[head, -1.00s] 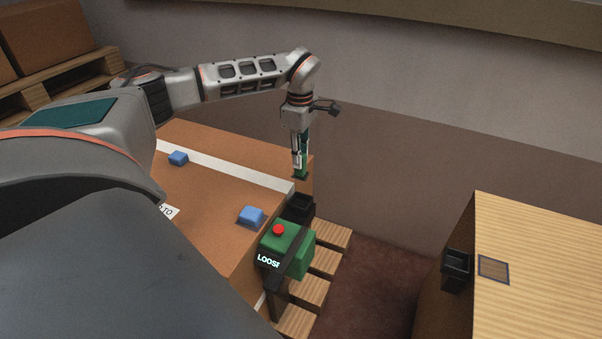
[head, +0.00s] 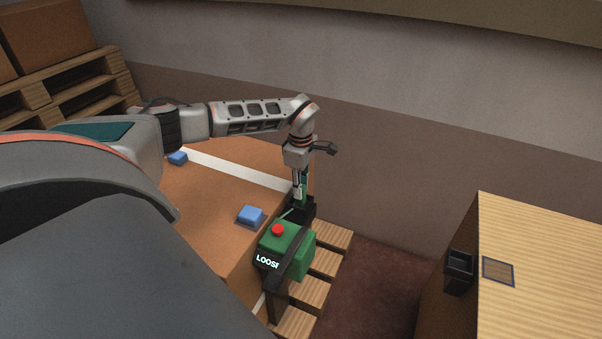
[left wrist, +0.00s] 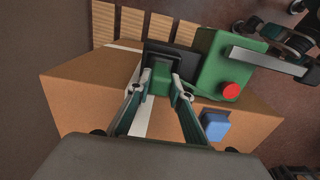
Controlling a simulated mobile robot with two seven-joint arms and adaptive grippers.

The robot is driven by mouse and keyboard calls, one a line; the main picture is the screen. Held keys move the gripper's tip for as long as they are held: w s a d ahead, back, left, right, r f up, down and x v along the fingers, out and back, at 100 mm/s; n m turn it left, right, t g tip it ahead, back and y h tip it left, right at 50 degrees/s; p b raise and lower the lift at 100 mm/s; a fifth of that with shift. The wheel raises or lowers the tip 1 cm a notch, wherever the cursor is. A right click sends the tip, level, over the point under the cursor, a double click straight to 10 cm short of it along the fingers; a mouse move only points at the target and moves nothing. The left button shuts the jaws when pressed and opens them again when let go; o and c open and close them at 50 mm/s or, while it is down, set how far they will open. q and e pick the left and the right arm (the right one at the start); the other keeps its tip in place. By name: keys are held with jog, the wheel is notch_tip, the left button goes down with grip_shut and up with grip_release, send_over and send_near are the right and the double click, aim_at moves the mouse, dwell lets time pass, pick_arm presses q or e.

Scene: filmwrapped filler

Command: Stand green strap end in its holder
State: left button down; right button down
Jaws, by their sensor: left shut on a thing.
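My left gripper (head: 299,196) points down at the far right corner of the cardboard load, shut on the green strap end (left wrist: 160,86). The black holder (head: 303,211) is directly below it, beside the green tensioner box (head: 293,251) with a red button and a lit "LOOSE" sign. In the left wrist view the fingers grip the strap end right at the holder (left wrist: 171,57). The strap end looks upright; its lower end is hidden, so I cannot tell how deep it sits. My right gripper is not seen.
A white band (head: 235,168) crosses the cardboard load (head: 205,205). Blue blocks lie on the load, one near (head: 250,215) and one far (head: 178,158). At right, a wooden-topped box (head: 545,250) has a black holder (head: 458,272) on its side. Wooden pallet slats (head: 325,262) show below.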

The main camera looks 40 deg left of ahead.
pick_arm(q)
jog(key=c, duration=1.8)
grip_release()
jog(key=shift+f, duration=0.1)
